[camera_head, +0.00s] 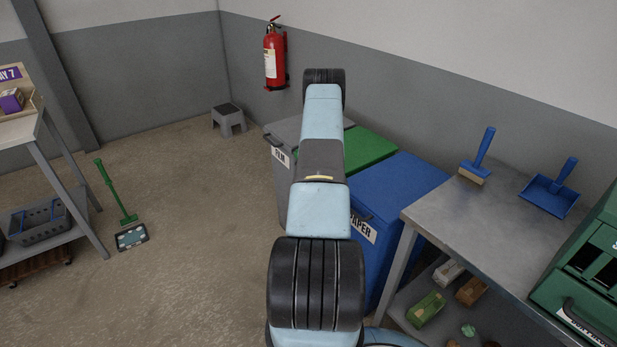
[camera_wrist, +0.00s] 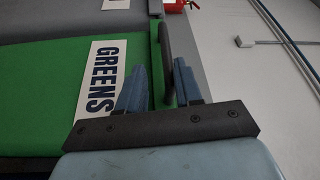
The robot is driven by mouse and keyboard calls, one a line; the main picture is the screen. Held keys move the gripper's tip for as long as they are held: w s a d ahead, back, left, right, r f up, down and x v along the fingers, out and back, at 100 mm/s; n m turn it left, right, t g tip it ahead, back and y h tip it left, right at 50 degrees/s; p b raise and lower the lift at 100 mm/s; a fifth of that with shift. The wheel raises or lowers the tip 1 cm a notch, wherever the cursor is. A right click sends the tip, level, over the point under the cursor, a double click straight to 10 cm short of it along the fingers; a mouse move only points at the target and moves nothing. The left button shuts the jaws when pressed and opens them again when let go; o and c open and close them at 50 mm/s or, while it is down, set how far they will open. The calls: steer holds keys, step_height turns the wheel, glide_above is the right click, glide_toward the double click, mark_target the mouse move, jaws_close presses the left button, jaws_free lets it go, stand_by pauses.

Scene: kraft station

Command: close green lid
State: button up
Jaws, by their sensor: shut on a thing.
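The green lid (camera_head: 368,149) shows in the head view between the grey and blue bins, partly hidden by my arm. It looks flat, about level with the neighbouring lids. In the wrist view the green bin's front (camera_wrist: 50,80) carries a white GREENS label (camera_wrist: 101,78). The lid's green edge (camera_wrist: 156,62) runs beside the label, with a dark handle (camera_wrist: 166,48) along it. My gripper (camera_wrist: 160,78) has its blue fingers on either side of the handle and is shut on it. In the head view my gripper is hidden behind my arm.
The blue PAPER bin (camera_head: 400,185) stands to the right and the grey bin (camera_head: 280,160) to the left. A metal table (camera_head: 470,215) with a brush and dustpan is at the right. A fire extinguisher (camera_head: 275,55) hangs behind. The floor at left is mostly clear.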

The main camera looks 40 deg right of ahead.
steer(key=v, duration=0.8)
steer(key=shift+s, duration=0.35)
steer(key=shift+a, duration=0.1)
stand_by(0.3)
